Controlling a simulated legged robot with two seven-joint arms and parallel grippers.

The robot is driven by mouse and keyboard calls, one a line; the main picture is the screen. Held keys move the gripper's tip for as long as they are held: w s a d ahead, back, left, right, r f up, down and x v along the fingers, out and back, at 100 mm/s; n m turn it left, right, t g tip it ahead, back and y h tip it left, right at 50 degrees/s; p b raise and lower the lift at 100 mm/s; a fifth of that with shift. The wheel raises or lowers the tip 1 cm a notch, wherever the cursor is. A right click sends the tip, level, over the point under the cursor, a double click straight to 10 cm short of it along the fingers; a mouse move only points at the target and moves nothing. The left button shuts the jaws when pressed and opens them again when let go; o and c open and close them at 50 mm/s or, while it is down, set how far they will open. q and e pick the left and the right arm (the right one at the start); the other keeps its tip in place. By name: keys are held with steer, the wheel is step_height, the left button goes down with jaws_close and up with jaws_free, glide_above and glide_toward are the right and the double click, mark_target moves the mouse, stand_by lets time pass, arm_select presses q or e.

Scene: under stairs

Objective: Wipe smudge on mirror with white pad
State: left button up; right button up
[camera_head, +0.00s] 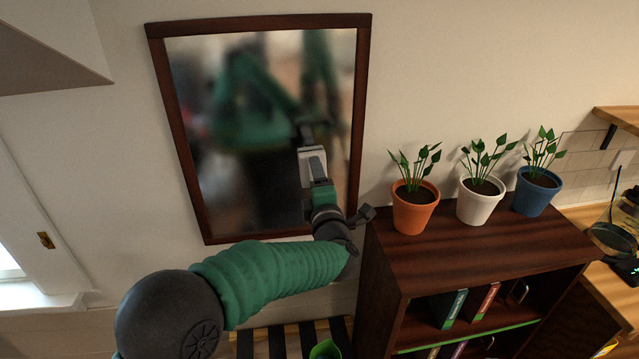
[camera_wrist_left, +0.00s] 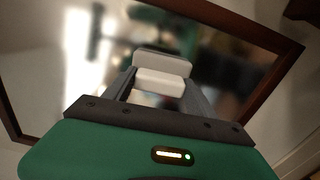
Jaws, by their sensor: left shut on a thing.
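The mirror (camera_head: 262,200) hangs on the wall in a dark brown wooden frame (camera_head: 157,85). Its glass shows a blurred reflection with green shapes, and I cannot pick out a clear smudge. My left gripper (camera_head: 313,163) is in front of the right half of the glass, shut on the white pad (camera_wrist_left: 163,82). In the left wrist view the pad sits between the two fingers, facing the glass. I cannot tell whether the pad touches the glass. My right gripper is not directly in view.
A dark bookshelf (camera_head: 440,245) stands right of the mirror. On it are an orange pot (camera_head: 415,212), a white pot (camera_head: 478,206) and a blue pot (camera_head: 536,196), each with a plant. The orange pot is nearest my left wrist. Wall left of the mirror is bare.

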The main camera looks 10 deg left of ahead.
mark_target(301, 174)
arm_select(q)
steer(key=shift+s+a+f+b, duration=0.15)
steer(key=shift+a+b, duration=0.1)
steer(key=shift+a, duration=0.3)
steer(key=shift+s+a+b, duration=0.15)
steer(key=shift+a+b, duration=0.05)
steer(key=shift+a, duration=0.35)
steer(key=shift+s+a, duration=0.15)
steer(key=shift+a, duration=0.3)
steer(key=shift+s+a+b, duration=0.2)
steer(key=shift+a+b, duration=0.35)
steer(key=shift+a, duration=0.2)
steer(key=shift+s+a+b, duration=0.2)
steer(key=shift+a+b, duration=0.35)
steer(key=shift+a, duration=0.15)
steer(key=shift+s+a, duration=0.15)
steer(key=shift+a, duration=0.45)
steer(key=a+b, duration=0.1)
steer(key=s+a+b, duration=0.1)
steer(key=a, duration=0.1)
steer(key=shift+a+b, duration=0.1)
steer(key=shift+b, duration=0.25)
steer(key=shift+a, duration=0.25)
